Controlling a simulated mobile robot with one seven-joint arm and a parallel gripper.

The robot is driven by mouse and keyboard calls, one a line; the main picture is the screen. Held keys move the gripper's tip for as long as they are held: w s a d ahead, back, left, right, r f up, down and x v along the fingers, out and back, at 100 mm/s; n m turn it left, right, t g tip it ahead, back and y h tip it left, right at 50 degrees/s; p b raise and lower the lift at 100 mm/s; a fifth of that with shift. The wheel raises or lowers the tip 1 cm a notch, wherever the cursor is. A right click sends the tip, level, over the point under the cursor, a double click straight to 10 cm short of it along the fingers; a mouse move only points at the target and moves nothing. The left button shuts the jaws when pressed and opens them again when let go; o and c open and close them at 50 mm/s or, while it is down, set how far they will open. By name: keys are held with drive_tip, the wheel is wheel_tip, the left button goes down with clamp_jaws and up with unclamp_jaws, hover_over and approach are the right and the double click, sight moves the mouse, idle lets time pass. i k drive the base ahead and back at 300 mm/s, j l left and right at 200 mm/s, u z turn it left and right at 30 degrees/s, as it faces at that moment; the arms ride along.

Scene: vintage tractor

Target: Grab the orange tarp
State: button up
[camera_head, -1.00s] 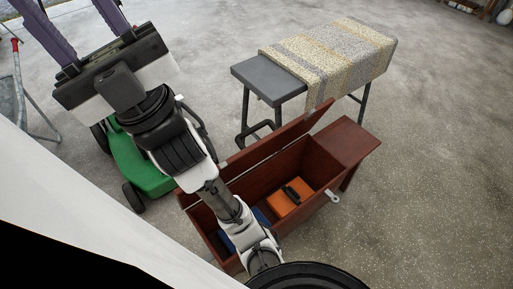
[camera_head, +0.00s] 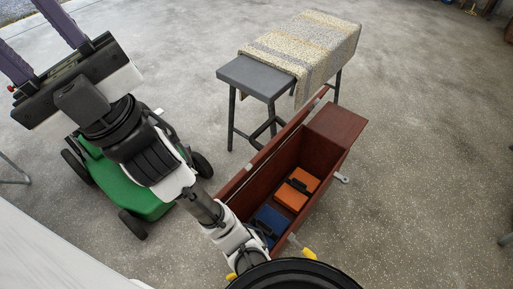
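The orange tarp (camera_head: 299,188) looks like a folded orange bundle with a dark strap across it. It lies inside a long reddish-brown wooden box (camera_head: 333,122) on the floor, right of a blue bundle (camera_head: 271,222). My arm comes down from the upper left to the near left end of the box. My gripper (camera_head: 270,264) is mostly hidden behind a black round part at the bottom edge. Two yellow tips, which look like its fingertips, show well apart on either side. They are nearer the camera than the tarp, and I see nothing held.
The box's narrow lid (camera_head: 262,158) stands raised along its far side. A grey bench (camera_head: 254,77) with a patterned cloth (camera_head: 300,42) stands behind. A green mower-like machine (camera_head: 128,192) is at left. The concrete floor to the right is clear.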

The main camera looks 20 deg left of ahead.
sight(297, 190)
drive_tip(key=k+j, duration=0.1)
drive_tip(key=j, duration=0.2)
drive_tip(key=k+j, duration=0.15)
drive_tip(key=j, duration=0.2)
drive_tip(key=k+j, duration=0.1)
drive_tip(key=j, duration=0.2)
drive_tip(key=i+j, duration=0.25)
drive_tip(key=i, duration=0.15)
drive_tip(key=k+j+z, duration=0.1)
drive_tip(key=j+z, duration=0.15)
drive_tip(key=k+j+z, duration=0.15)
drive_tip(key=j+z, duration=0.15)
